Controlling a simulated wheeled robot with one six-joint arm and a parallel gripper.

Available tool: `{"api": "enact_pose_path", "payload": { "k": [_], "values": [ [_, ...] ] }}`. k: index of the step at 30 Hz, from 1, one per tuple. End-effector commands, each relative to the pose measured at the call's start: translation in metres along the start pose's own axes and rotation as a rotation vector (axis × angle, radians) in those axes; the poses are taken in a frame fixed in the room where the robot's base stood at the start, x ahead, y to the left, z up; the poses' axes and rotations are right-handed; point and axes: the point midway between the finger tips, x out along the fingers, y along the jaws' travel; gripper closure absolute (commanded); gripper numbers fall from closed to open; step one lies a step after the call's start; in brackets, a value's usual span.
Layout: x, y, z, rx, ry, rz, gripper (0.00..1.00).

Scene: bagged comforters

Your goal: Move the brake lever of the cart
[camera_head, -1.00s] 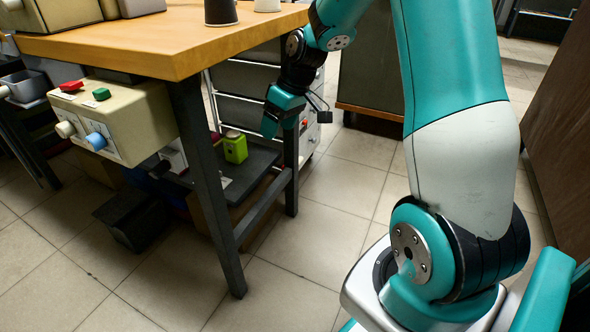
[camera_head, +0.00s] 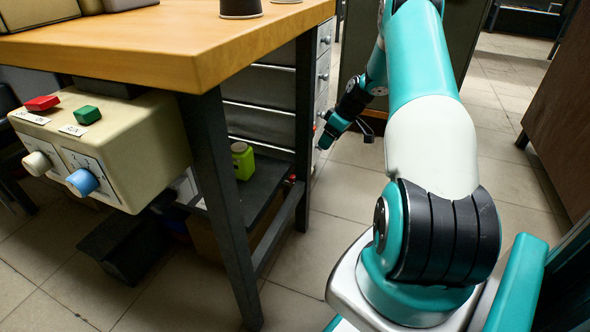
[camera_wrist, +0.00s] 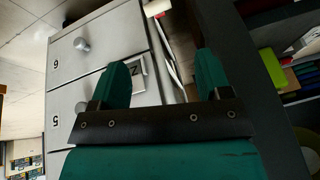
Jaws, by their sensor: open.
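My gripper (camera_head: 329,138) is open and empty, beyond the far right leg of the table. In the wrist view its two teal fingers (camera_wrist: 164,72) are apart, with nothing between them. A grey drawer unit (camera_head: 323,70), which may be the cart, stands behind the table's right end. The wrist view shows its fronts (camera_wrist: 100,42) with round knobs and the numbers 5 and 6, tilted, behind and left of the fingers. Part of it is hidden by the table and the gripper. I cannot make out a brake lever; a small red spot (camera_head: 291,178) shows low beside the table leg.
A wooden-topped table (camera_head: 150,45) with dark legs fills the left. A beige control box (camera_head: 120,150) with red and green buttons hangs below its edge. A green container (camera_head: 243,160) stands on the lower shelf.

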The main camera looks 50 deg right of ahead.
Motion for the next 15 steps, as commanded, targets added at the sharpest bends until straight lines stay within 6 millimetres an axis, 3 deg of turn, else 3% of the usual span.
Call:
{"api": "enact_pose_path", "payload": {
  "k": [5, 15],
  "values": [
    [0.013, 0.002, 0.002, -0.008, 0.003, -0.003, 0.29],
    [0.088, -0.001, 0.001, -0.013, 0.002, -0.005, 0.29]
  ]
}}
